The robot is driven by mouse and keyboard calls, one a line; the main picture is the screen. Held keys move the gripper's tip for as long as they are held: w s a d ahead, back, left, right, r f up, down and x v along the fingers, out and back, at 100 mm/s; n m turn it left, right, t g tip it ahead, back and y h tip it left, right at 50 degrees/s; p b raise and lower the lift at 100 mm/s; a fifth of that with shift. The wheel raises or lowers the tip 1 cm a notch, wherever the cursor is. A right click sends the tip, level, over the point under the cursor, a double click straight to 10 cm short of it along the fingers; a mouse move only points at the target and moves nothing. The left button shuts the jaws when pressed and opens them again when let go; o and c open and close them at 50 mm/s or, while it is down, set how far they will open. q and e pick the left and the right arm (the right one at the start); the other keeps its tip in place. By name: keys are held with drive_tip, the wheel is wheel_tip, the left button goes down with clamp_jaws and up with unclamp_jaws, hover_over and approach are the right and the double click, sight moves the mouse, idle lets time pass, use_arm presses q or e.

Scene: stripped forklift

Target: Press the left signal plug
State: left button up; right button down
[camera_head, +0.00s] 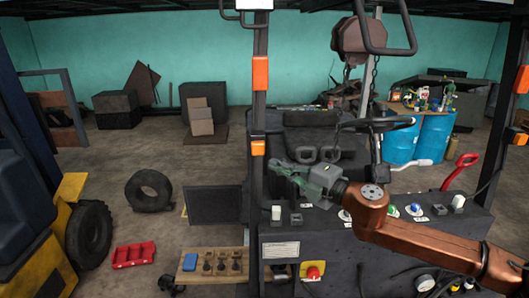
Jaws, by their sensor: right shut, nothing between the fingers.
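A dark control panel (375,240) of the stripped forklift spans the lower right. At its left end stands a small white plug-like piece (276,213) with a dark piece (296,218) beside it. A similar white piece (458,202) stands at the right end. I cannot tell for certain which is the left signal plug. My right gripper (285,171) comes in on a copper-coloured arm from the right. It is shut and empty, pointing left, above and apart from the white piece at the left end. My left gripper is out of view.
A black post (260,110) with orange lamps (260,73) rises just left of my right gripper. A steering wheel (385,124) is behind it. Blue and green knobs (414,209) sit on the panel. A red-and-yellow stop button (313,271) is on the panel's front.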

sight(254, 150)
drive_tip(key=w+a, duration=0.1)
drive_tip(key=w, duration=0.1)
drive_tip(key=w+a+p, duration=0.1)
drive_tip(key=w, duration=0.2)
drive_tip(key=w+a+p, duration=0.1)
drive_tip(key=w, duration=0.1)
drive_tip(key=shift+w+a, duration=0.2)
